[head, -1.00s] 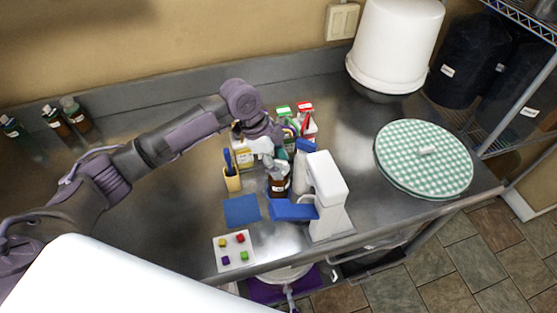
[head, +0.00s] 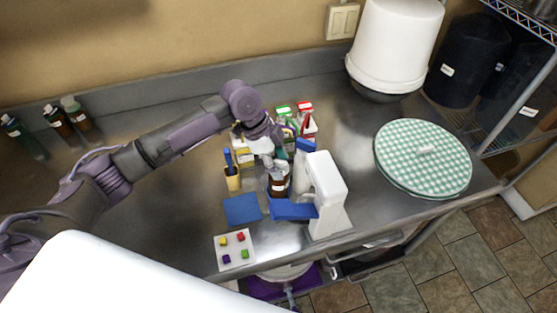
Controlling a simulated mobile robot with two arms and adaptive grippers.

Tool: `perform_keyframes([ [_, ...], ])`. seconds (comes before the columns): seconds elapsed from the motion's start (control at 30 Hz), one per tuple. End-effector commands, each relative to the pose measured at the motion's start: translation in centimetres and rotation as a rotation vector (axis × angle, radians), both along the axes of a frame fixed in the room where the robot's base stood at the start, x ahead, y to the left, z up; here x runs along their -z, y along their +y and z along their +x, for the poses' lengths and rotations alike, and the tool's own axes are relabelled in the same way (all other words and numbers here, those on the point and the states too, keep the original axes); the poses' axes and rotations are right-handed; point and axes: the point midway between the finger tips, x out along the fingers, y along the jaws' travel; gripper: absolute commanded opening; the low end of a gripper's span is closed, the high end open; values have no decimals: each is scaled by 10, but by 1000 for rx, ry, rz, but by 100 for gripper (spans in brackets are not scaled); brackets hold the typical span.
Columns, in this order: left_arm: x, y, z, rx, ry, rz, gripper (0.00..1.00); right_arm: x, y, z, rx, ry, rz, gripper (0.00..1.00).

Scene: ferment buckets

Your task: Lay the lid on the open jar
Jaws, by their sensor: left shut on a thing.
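A small brown jar (head: 279,187) with a white label stands upright on the steel counter, left of the white stand. My left gripper (head: 275,167) is right above the jar and points down at its mouth. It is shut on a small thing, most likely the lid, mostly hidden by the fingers. The jar's mouth is hidden too, so I cannot tell whether lid and jar touch. My right gripper is not in view.
A white stand with a blue arm (head: 326,195) is close right of the jar. A yellow cup (head: 232,179), a blue mat (head: 242,210) and a white tray with coloured cubes (head: 235,250) are left. Bottles (head: 307,120) crowd behind. A checkered round cover (head: 423,158) lies far right.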

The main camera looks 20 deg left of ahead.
Motion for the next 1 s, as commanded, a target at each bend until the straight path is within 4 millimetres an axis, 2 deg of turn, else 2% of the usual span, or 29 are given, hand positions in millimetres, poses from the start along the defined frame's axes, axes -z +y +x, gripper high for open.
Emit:
perform_keyframes([
  [1.0, 8, 0, 0, -1, 0, -1, 33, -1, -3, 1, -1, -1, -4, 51],
])
